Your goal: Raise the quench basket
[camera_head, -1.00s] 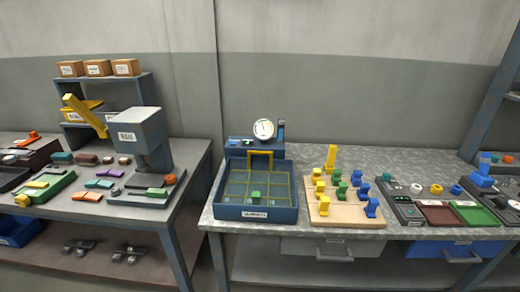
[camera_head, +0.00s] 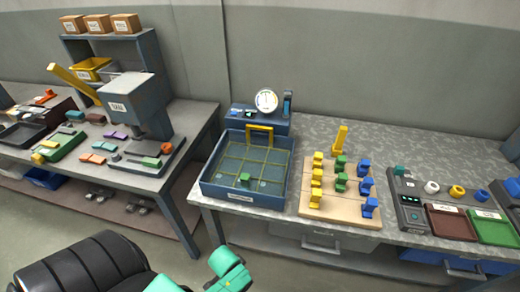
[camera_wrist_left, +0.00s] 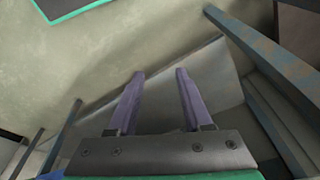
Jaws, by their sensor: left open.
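The quench basket (camera_head: 262,155) is a yellow wire grid low inside a blue open tank (camera_head: 241,196) on the right-hand bench. Its yellow upright handle (camera_head: 260,128) stands at the back side of the tank. A small green part (camera_head: 245,179) sits on the grid near the front. My left gripper (camera_wrist_left: 160,73) shows in the left wrist view with two purple fingers apart and nothing between them. It is over the floor and a lower shelf, away from the basket. In the head view only my teal and black arm parts show at the bottom. My right gripper is out of view.
A dial gauge (camera_head: 266,101) stands behind the tank. A wooden board (camera_head: 336,208) with yellow, green and blue pieces is close on its right. A press (camera_head: 134,105) stands on the left bench. A gap separates the benches. Red and green trays lie farther right.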

